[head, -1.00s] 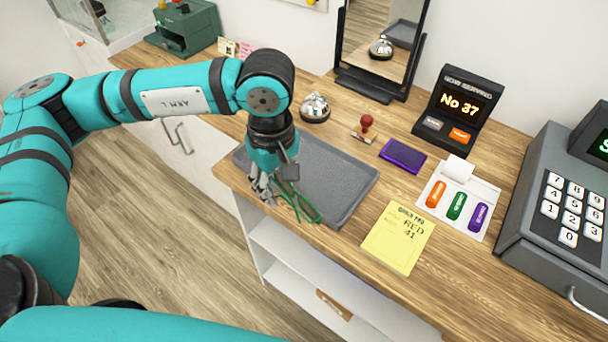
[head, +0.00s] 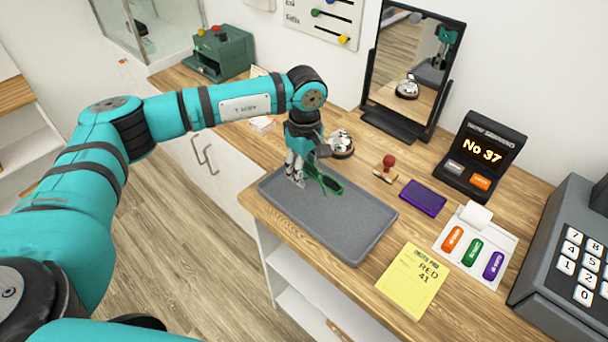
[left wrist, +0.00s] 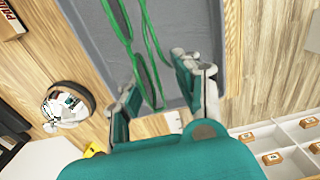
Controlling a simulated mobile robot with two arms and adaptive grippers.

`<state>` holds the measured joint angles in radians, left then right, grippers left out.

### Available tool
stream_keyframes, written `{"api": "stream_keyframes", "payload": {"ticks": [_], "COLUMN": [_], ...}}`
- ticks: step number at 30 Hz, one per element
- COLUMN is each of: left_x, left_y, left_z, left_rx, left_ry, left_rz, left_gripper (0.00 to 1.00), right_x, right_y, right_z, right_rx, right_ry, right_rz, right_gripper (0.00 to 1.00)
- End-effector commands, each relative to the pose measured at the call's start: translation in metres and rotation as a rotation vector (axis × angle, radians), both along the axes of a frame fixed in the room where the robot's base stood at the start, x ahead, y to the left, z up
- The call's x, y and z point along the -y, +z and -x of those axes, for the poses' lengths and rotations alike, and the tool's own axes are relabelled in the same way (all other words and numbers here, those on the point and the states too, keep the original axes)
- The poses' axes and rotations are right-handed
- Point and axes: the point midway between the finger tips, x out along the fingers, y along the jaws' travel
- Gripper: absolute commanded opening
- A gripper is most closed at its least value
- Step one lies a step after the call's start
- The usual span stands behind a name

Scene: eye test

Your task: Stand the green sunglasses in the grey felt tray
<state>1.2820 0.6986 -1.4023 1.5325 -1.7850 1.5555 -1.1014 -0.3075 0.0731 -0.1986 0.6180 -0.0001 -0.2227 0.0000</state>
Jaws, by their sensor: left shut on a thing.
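The green sunglasses (head: 331,184) are held by my left gripper (head: 297,174) over the back left part of the grey felt tray (head: 345,228). In the left wrist view, the thin green frame (left wrist: 152,42) runs up from between the fingers of my left gripper (left wrist: 157,88), across the grey tray (left wrist: 195,25). The gripper is shut on the sunglasses, and the fingers hide part of them. I cannot tell whether the sunglasses touch the tray. The rest of the tray looks empty. My right gripper is not in view.
A silver bell (head: 341,143) stands close behind the tray. A red-handled stamp (head: 388,164), a purple pad (head: 423,198) and a yellow pad (head: 412,282) lie to the right. A mirror (head: 407,70) stands at the back. The counter's front edge runs along the tray.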

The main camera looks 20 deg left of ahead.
Motion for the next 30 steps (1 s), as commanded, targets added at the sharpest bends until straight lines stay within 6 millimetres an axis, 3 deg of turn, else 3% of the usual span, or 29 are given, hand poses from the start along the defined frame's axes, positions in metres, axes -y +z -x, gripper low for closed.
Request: {"api": "stream_keyframes", "payload": {"ticks": [9,20,21,26,30], "left_x": [0.000,0.000,0.000,0.000,0.000], "left_y": [-0.032,-0.040,-0.039,-0.038,-0.038], "left_z": [0.000,0.000,0.000,0.000,0.000], "left_rx": [-0.003,0.000,0.000,0.000,0.000], "left_ry": [0.001,0.001,0.001,0.001,0.001], "left_rz": [0.001,0.001,0.001,0.001,0.001], "left_gripper": [0.02,0.02,0.35,0.55,0.55], "right_x": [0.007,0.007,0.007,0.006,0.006], "right_y": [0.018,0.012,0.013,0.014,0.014], "right_z": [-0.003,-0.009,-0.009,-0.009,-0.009], "right_rx": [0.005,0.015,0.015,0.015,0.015], "right_ry": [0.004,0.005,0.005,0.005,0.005], "right_rz": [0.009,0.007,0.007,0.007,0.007], "right_gripper": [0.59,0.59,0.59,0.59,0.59]}}
